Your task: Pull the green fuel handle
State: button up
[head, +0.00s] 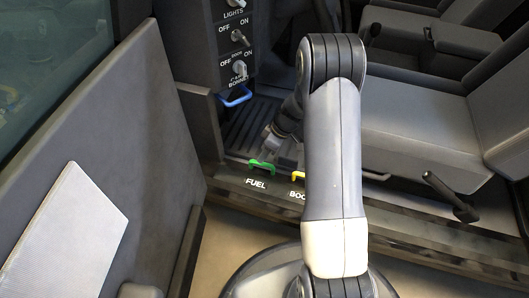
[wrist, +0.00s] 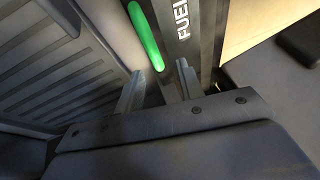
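The green fuel handle (head: 262,167) sits on the sill just behind the white FUEL label (head: 255,183). In the wrist view the green handle (wrist: 146,36) runs down from the top edge, and its near end reaches the gap between my fingertips. My gripper (wrist: 160,70) is open, its two fingers apart with the handle's near end between or just beyond them; I cannot tell whether either touches it.
A yellow handle (head: 298,176) stands right of the green one, partly hidden by my arm. A blue handle (head: 237,96) hangs under the switch panel (head: 236,40). The open door (head: 110,150) is at left, a seat (head: 420,130) and lever (head: 452,198) at right.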

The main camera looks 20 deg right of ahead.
jog(key=p+v, duration=0.3)
jog(key=v, duration=0.7)
jog(key=shift+r, duration=0.1)
jog(key=b+x, duration=0.1)
jog(key=x, duration=0.3)
jog(key=b+x, duration=0.2)
jog(key=x, duration=0.2)
jog(key=d+b+x, duration=0.1)
jog(key=x, duration=0.3)
jog(key=shift+a+f, duration=0.25)
jog(key=shift+f, duration=0.85)
jog(key=shift+r, duration=0.1)
